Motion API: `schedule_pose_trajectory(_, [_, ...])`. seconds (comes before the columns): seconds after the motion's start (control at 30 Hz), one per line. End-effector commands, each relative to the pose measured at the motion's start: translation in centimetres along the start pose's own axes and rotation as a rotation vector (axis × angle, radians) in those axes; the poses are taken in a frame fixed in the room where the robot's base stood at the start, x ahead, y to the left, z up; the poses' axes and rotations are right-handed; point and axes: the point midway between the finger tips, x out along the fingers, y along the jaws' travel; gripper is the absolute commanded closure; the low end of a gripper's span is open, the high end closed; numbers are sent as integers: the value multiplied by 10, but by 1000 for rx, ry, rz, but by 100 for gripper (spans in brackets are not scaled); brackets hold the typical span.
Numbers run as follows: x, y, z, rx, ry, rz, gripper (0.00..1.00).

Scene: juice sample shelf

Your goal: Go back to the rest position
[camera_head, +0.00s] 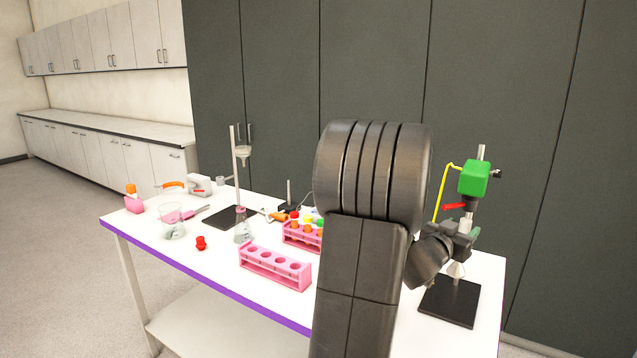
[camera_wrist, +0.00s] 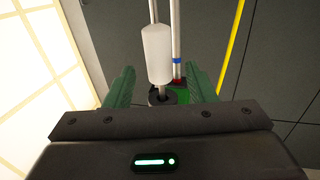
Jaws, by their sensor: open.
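My gripper (camera_wrist: 160,90) shows in the wrist view with its two green fingers apart. A white cylinder (camera_wrist: 157,52) on a thin rod and a dark round piece (camera_wrist: 161,97) appear between the fingers; I cannot tell how far they are from them. In the head view my arm is raised over the right part of the table, and its dark wrist is beside the stand with a green box (camera_head: 474,178). The fingers cannot be made out clearly there.
On the white table (camera_head: 215,284) stand a pink rack (camera_head: 274,268), a second rack (camera_head: 300,238) with coloured caps, a beaker (camera_head: 172,222), a red piece (camera_head: 201,243) and a stand with a funnel (camera_head: 243,150). The stand's black base (camera_head: 449,302) is at the right. My arm hides the table's middle right.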

Motion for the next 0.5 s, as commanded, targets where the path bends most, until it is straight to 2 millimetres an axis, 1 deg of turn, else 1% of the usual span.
schedule_pose_trajectory(0.03, [8, 1, 0, 0, -2, 1, 50])
schedule_pose_trajectory(0.1, [17, 0, -1, -1, -2, 1, 50])
schedule_pose_trajectory(0.2, [26, 0, 0, -1, -1, 1, 50])
schedule_pose_trajectory(0.33, [33, 0, 0, -1, -1, 0, 50])
schedule_pose_trajectory(0.5, [34, 0, 1, 0, -1, 0, 50])
